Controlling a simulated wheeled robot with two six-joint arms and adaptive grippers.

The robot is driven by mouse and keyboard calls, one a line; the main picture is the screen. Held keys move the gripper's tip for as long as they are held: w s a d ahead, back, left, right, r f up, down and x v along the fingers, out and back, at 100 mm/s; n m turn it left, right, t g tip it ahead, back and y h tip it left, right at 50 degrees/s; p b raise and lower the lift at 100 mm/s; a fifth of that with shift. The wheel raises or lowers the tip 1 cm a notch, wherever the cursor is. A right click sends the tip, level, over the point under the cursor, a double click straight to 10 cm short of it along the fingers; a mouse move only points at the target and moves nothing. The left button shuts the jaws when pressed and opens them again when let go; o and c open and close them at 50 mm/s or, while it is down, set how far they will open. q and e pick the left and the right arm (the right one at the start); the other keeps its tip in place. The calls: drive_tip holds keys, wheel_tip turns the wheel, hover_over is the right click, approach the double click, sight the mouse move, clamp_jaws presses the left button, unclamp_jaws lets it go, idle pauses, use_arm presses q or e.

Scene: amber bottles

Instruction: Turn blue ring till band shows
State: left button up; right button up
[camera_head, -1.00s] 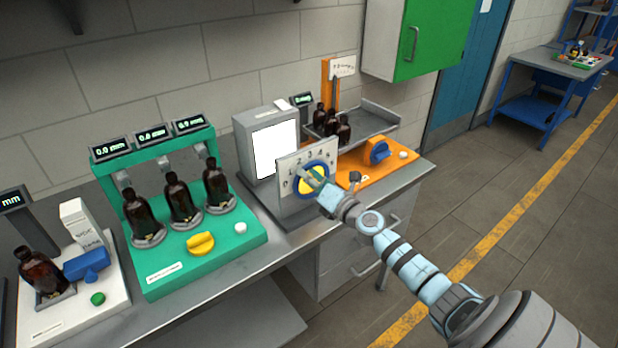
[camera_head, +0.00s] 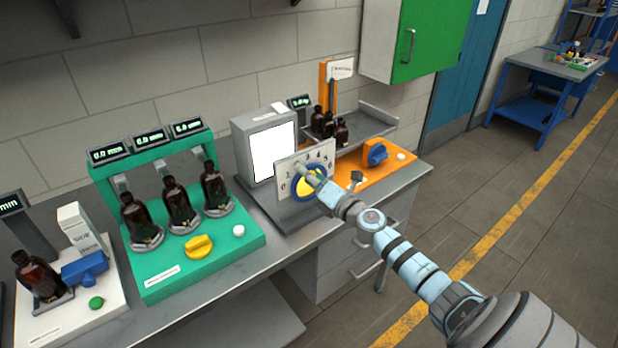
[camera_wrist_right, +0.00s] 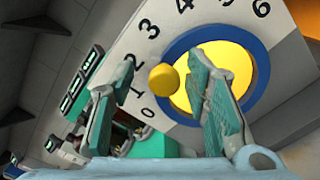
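The blue ring (camera_head: 297,192) surrounds a yellow disc (camera_head: 327,186) on an upright pale plate (camera_head: 287,167) marked with numbers. The ring also shows in the right wrist view (camera_wrist_right: 262,62), partly behind a finger. A round yellow knob (camera_wrist_right: 163,79) shows there between my fingertips, near the ring's number side. My right gripper (camera_wrist_right: 160,66) is open, its two green-padded fingers apart on either side of the knob. I cannot tell whether either finger touches it. In the head view my right gripper (camera_head: 313,182) covers part of the dial. My left gripper is not in view.
A grey box with a plain white screen (camera_head: 274,151) stands behind the plate. A green stand with brown bottles and a yellow knob (camera_head: 199,246) is at left. An orange stand with a blue knob (camera_head: 377,154) is at right.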

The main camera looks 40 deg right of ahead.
drive_tip(key=shift+a+f, duration=0.1)
drive_tip(key=shift+f, duration=0.05)
idle(0.3)
drive_tip(key=shift+s+a+f+n, duration=0.1)
drive_tip(key=shift+a+f+n, duration=0.15)
drive_tip(key=shift+n, duration=0.35)
drive_tip(key=s+b, duration=0.3)
drive_tip(key=s, duration=1.1)
drive_tip(key=s+d+f+m+g+h, duration=0.2)
drive_tip(key=d+f+m, duration=0.1)
drive_tip(key=f, duration=0.3)
drive_tip(key=s+d+f+m+g+h+b, duration=0.1)
drive_tip(key=s+d+f+m+g+h, duration=0.1)
drive_tip(key=d+f, duration=0.3)
drive_tip(key=s+d+f+m+g+h+b, duration=0.1)
drive_tip(key=s+d+f+m+g+h, duration=0.1)
drive_tip(key=f, duration=0.7)
drive_tip(key=s+d+m, duration=0.1)
drive_tip(key=m, duration=0.1)
drive_tip(key=shift+s+d+m, duration=0.3)
drive_tip(key=shift+s+d, duration=0.05)
drive_tip(key=shift+d, duration=0.05)
